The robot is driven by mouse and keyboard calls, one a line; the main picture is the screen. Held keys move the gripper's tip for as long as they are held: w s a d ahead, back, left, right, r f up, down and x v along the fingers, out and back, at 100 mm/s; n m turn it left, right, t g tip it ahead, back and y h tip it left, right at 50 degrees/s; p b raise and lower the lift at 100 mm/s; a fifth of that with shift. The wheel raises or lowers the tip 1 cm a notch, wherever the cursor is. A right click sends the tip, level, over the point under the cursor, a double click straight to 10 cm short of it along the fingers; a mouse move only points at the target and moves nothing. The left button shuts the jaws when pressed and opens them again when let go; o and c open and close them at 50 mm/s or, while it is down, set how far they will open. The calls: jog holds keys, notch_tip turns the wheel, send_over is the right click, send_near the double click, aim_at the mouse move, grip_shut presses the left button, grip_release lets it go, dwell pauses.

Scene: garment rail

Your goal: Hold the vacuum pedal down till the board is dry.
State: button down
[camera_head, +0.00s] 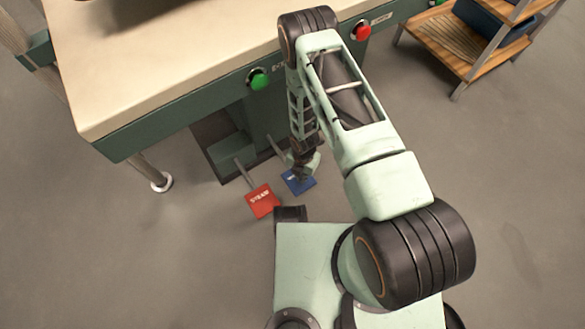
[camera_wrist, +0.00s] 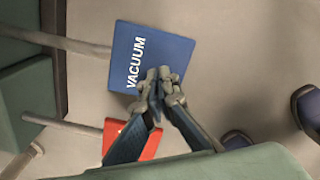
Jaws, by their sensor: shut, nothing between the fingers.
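The blue vacuum pedal (camera_head: 299,184) is low under the front of the ironing board, on a metal arm. In the wrist view the pedal (camera_wrist: 152,48) shows its VACUUM lettering. My gripper (camera_head: 304,172) points down at it, and its fingertips (camera_wrist: 154,86) are shut and empty over the pedal's lower part. I cannot tell whether they touch the pedal or whether it is pressed. The board (camera_head: 170,55) has a cream, padded top; its dampness cannot be told from here.
A red STEAM pedal (camera_head: 261,201) is just left of the blue one, close to my gripper in the wrist view. A green button (camera_head: 259,79) and a red button (camera_head: 362,31) sit on the board's front. A wooden shelf (camera_head: 470,50) stands at the upper right.

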aim_at(301, 184)
jog(key=shift+f+b, duration=2.35)
jog(key=shift+f, duration=1.15)
dwell(1.2)
jog(key=shift+r+p, duration=3.45)
jog(key=shift+r, duration=1.55)
